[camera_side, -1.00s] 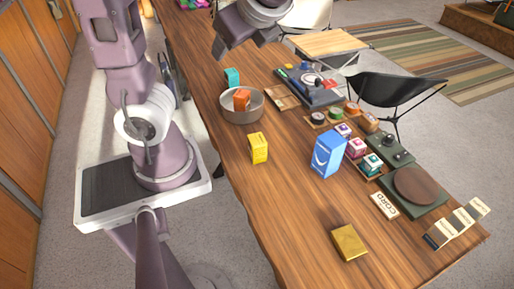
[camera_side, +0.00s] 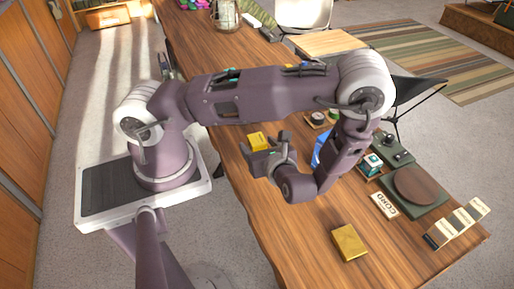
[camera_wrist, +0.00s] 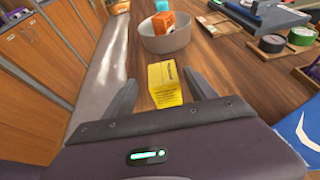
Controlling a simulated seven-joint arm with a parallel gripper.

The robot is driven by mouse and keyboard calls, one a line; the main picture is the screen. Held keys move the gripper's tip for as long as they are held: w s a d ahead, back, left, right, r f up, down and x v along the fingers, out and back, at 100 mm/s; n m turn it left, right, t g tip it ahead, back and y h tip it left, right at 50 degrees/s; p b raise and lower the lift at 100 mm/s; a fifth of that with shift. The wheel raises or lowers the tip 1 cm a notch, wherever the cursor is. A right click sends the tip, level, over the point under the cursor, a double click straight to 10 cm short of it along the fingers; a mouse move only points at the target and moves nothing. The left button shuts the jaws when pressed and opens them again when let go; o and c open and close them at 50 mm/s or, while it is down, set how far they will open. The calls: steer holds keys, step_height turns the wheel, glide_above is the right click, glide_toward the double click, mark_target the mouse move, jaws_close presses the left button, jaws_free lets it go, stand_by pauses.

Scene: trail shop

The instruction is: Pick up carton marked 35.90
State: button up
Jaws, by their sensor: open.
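A yellow carton (camera_side: 257,138) stands upright on the wooden table; in the wrist view it is the yellow box (camera_wrist: 164,82) with dark print. My gripper (camera_wrist: 163,84) is open, with one finger on each side of the yellow carton. It shows in the side view (camera_side: 263,150), partly hiding the carton. I cannot tell whether the fingers touch it. A blue carton (camera_wrist: 298,132) is at the right edge of the wrist view; my arm mostly hides it in the side view. A gold box (camera_side: 348,243) lies near the front. No 35.90 mark is readable on any carton.
Beyond the yellow carton is a grey bowl (camera_wrist: 167,43) with an orange box (camera_wrist: 163,22) in it and a teal box (camera_wrist: 162,5) behind. Small tins (camera_wrist: 272,43) stand to the right.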

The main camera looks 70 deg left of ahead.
mark_target(254, 138)
steer(key=x, duration=0.6)
steer(key=shift+w, duration=0.25)
steer(key=shift+r, duration=0.1)
jaws_close()
